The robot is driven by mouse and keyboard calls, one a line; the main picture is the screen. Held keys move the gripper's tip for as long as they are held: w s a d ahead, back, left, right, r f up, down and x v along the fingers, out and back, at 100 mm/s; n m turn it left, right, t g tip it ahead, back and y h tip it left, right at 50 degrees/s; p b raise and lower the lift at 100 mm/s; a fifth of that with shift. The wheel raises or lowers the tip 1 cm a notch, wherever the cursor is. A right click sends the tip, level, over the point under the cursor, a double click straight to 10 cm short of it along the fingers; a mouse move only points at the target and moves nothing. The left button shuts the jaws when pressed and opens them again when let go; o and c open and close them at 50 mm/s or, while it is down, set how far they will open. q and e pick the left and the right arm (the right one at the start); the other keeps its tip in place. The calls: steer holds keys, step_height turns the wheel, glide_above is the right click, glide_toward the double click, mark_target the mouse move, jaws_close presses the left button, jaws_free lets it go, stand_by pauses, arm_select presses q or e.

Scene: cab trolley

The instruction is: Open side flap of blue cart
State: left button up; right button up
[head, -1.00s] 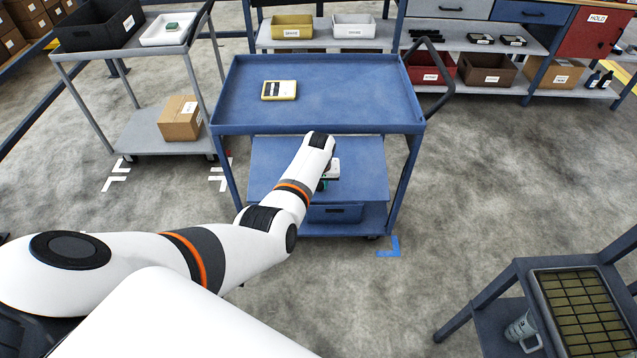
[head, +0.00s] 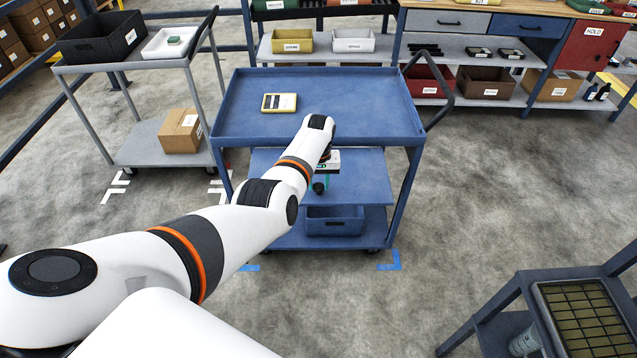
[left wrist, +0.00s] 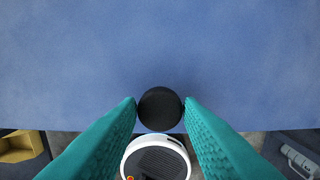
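The blue cart (head: 370,118) stands in the middle of the head view. Its blue side flap (head: 275,180) is below the top tray, tilted out towards me and seen from above; its bare face fills most of the left wrist view (left wrist: 160,50). A round black knob (head: 319,188) sits near the flap's outer edge; it also shows in the left wrist view (left wrist: 161,109). My left gripper (head: 324,174) is over the flap, its teal fingertips (left wrist: 161,101) on both sides of the knob, appearing to touch it. My right gripper is not in view.
A yellow-cased device (head: 279,103) lies on the cart's top tray. A blue bin (head: 335,224) is on the bottom shelf. A grey trolley (head: 145,148) stands at left, a dark cart (head: 500,312) at lower right. The floor between is clear.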

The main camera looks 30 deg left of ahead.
arm_select(q)
steer(key=o, duration=0.3)
steer(key=shift+r, duration=0.1)
steer(key=shift+r, duration=0.4)
step_height(320, 180, up, 11)
steer(key=shift+s, duration=0.1)
stand_by(0.4)
